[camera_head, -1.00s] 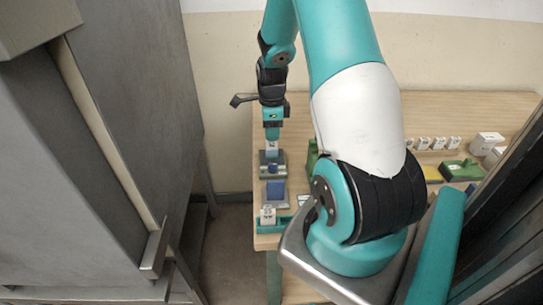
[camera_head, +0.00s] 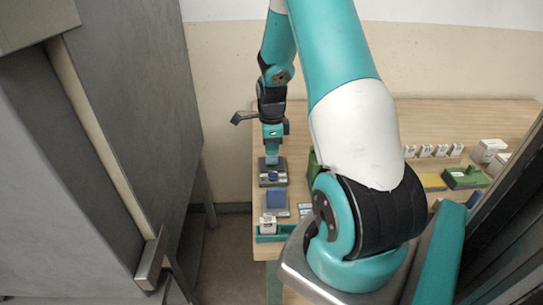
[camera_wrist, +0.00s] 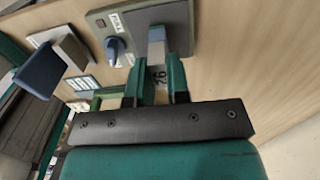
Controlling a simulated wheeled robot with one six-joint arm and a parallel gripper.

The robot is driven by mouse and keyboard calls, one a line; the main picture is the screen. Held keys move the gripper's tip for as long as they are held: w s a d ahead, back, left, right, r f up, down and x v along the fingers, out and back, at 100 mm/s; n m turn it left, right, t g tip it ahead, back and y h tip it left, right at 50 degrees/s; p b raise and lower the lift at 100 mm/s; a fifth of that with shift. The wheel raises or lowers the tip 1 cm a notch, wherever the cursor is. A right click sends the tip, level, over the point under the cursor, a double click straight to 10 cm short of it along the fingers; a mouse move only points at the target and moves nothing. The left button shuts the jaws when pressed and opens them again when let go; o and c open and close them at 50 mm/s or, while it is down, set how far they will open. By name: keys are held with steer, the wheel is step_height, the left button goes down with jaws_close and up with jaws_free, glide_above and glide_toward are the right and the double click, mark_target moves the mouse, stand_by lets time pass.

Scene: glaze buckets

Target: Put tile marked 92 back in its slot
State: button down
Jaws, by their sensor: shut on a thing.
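My gripper (camera_wrist: 157,88) is shut on a pale tile (camera_wrist: 157,60) with dark digits. They appear upside down in the wrist view and fit 92. In the head view my gripper (camera_head: 272,152) is low over a grey fixture (camera_head: 264,180) at the table's left end. The tile's far end is close to this block. I cannot tell whether it has entered a slot.
A blue block (camera_head: 277,200) and a green tray (camera_head: 270,238) holding a white piece stand nearer on the table. Several white tiles (camera_head: 425,151), a yellow piece (camera_head: 432,182) and a green box (camera_head: 465,178) are at right. A grey cabinet (camera_head: 130,120) stands left.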

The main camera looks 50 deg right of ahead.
steer(key=shift+r+p, duration=3)
steer(key=shift+r, duration=0.7)
steer(key=shift+f, duration=0.1)
